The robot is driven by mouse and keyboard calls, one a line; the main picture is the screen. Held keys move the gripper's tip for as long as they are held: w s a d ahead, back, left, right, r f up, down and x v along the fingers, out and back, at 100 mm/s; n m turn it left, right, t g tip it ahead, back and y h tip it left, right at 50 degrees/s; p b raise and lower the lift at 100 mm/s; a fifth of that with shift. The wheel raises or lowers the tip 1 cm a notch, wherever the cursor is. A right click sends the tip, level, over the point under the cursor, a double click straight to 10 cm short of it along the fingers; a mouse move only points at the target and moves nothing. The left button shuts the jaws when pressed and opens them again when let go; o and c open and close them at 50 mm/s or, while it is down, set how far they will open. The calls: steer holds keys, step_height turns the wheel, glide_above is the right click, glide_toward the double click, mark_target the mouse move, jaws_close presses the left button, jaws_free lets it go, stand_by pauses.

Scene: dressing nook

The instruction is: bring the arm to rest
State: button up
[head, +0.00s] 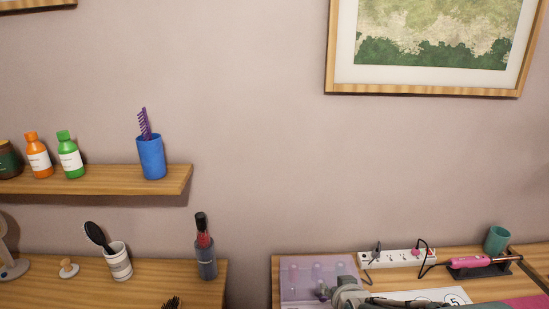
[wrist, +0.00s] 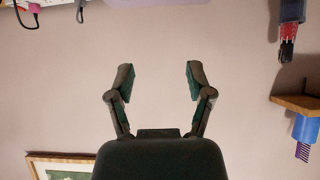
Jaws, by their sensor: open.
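My gripper (wrist: 160,76) is open in the wrist view, with its two fingers well apart. Nothing is between the fingers, and only the plain wall shows behind them. The wrist view is upside down compared with the head view. In the head view, part of my arm shows at the bottom edge, in front of the right-hand table; I cannot make out the fingers there.
A power strip (head: 398,259), a pink styling tool (head: 470,262), a teal cup (head: 497,240) and a translucent tray (head: 300,292) are on the right table. A shelf (head: 100,182) holds a blue cup (head: 151,158).

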steer(key=s+r+g, duration=0.2)
steer(key=s+r, duration=0.2)
steer(key=s, duration=0.5)
steer(key=s+r+g, duration=0.3)
steer(key=s+r, duration=0.2)
steer(key=s, duration=0.4)
steer(key=shift+s, duration=0.35)
